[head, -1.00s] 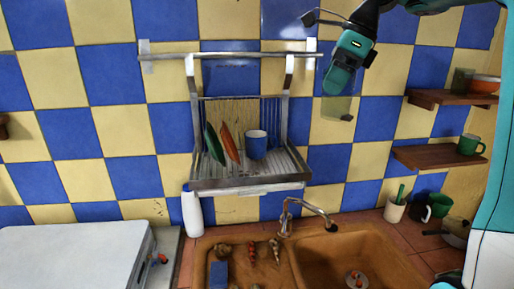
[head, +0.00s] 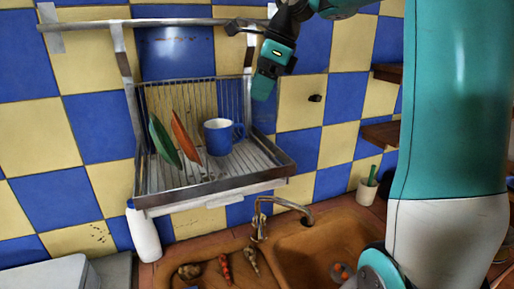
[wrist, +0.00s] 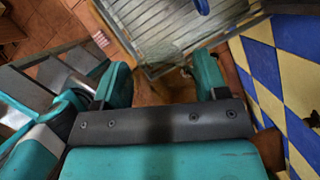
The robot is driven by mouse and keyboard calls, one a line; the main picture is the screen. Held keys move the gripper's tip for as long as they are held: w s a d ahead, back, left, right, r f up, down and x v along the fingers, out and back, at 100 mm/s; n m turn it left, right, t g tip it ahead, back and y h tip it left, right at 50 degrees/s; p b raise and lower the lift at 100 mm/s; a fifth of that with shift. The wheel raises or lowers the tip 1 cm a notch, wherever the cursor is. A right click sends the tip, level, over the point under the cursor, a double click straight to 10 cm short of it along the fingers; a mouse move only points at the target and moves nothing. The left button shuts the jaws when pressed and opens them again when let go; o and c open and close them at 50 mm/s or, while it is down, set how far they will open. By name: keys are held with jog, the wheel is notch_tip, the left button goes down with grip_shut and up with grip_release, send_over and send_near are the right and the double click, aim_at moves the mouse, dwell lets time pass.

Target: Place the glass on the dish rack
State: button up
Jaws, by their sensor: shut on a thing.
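My gripper (head: 264,88) is high at the right of the dish rack, in front of the wall. In the wrist view its two teal fingers (wrist: 161,82) stand apart around something see-through. This is the glass as far as I can tell, but its outline is too faint to make out. The metal dish rack (head: 215,189) hangs on the wall, left of and below my gripper. It also shows in the wrist view (wrist: 165,50), beyond the fingers. A green plate (head: 163,142), an orange plate (head: 186,138) and a blue mug (head: 218,137) stand in it.
The rack's right part, beside the mug, is free. A metal rail (head: 160,23) runs above it. A tap (head: 285,205) and a brown sink (head: 320,245) are below. A white bottle (head: 144,235) stands under the rack's left end. Wooden shelves (head: 380,134) are at right.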

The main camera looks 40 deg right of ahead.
notch_tip(320, 180, down, 10)
jog(key=shift+r+b, duration=0.1)
jog(key=shift+b, duration=0.9)
jog(key=o, duration=1)
